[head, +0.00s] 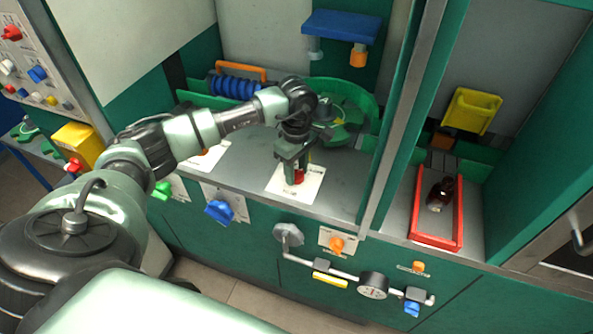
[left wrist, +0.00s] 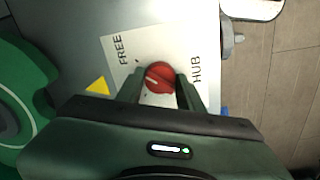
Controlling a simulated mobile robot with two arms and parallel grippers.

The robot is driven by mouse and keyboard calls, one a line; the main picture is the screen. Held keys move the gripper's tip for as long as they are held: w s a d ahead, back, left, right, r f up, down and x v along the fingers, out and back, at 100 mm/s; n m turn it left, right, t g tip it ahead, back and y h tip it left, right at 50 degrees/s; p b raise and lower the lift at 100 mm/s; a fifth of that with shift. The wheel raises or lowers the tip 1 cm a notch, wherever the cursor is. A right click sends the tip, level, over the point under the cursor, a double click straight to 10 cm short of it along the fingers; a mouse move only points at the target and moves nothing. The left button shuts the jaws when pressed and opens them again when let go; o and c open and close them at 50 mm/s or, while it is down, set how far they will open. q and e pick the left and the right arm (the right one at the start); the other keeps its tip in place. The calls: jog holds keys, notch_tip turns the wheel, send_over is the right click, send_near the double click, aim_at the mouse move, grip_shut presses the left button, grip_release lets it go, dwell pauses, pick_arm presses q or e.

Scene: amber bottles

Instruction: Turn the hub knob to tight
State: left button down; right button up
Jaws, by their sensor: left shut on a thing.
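The hub knob (head: 297,178) is red and round and sits on a white label plate (head: 310,188) on the grey counter. In the left wrist view the knob (left wrist: 160,77) lies between my two green fingers, on the plate printed FREE and HUB (left wrist: 187,45). A small pale mark shows on the knob's left side. No tight marking is readable. My left gripper (head: 292,170) points down and is shut on the knob. My right gripper is not in view.
A green round machine (head: 350,120) stands just behind my gripper. A metal post (head: 400,120) rises to the right. Beyond it, a red tray (head: 454,240) holds a dark amber bottle (head: 440,193). A blue knob (head: 219,211) and an orange knob (head: 336,244) are on the front panel.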

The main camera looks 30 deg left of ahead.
pick_arm(q)
jog(key=n+b, duration=0.3)
jog(key=shift+f+n, duration=0.2)
jog(key=shift+n, duration=0.1)
jog(key=n+b, duration=0.3)
jog(key=n, duration=0.1)
jog(key=shift+n, duration=0.3)
jog(key=n+b, duration=0.2)
jog(key=n, duration=0.2)
jog(key=shift+r, duration=0.15)
jog(key=n+b, duration=0.2)
jog(key=n, duration=0.3)
jog(key=shift+r, duration=0.1)
jog(key=shift+n, duration=0.3)
jog(key=c, duration=0.9)
grip_release()
